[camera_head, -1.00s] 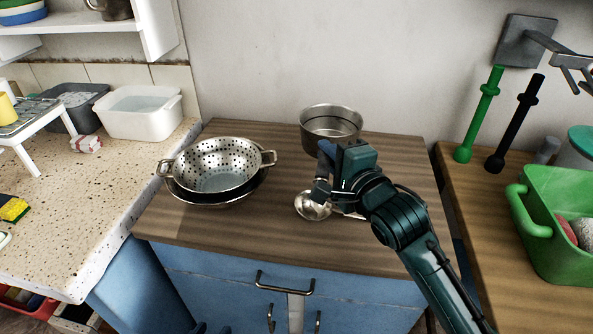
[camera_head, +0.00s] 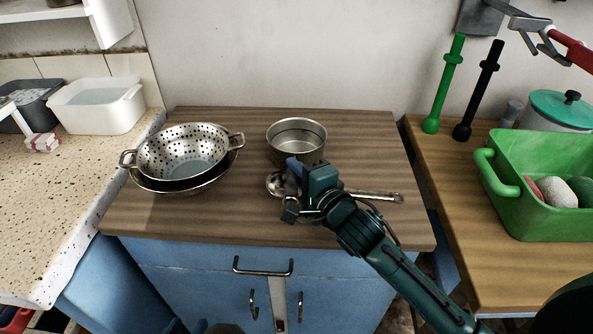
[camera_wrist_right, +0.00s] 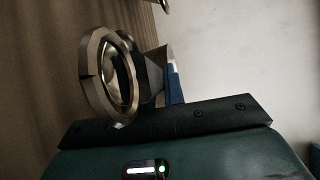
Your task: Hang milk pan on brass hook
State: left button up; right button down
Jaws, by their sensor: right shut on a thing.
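The milk pan (camera_head: 297,148), a round steel pot, is at the back middle of the wooden worktop in the head view. I cannot tell whether its base touches the wood. My right gripper (camera_head: 291,188) is shut at the pan's near side, on its handle, which it mostly hides. In the right wrist view a faceted metal ring (camera_wrist_right: 90,72) shows close beside a blue fingertip. At the head view's bottom edge is a small bluish-grey tip, perhaps my left gripper (camera_head: 201,326); its jaws are not readable. I cannot make out a brass hook.
A steel ladle (camera_head: 375,196) lies under my right gripper. A colander (camera_head: 183,145) sits in a bowl to the left. A grey wall bracket (camera_head: 525,24) with prongs is at upper right. A green basin (camera_head: 520,213) stands on the right counter. The worktop's right rear is clear.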

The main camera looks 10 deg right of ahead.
jog(key=shift+f, duration=0.1)
jog(key=c, duration=1.5)
grip_release()
jog(key=v, duration=1.2)
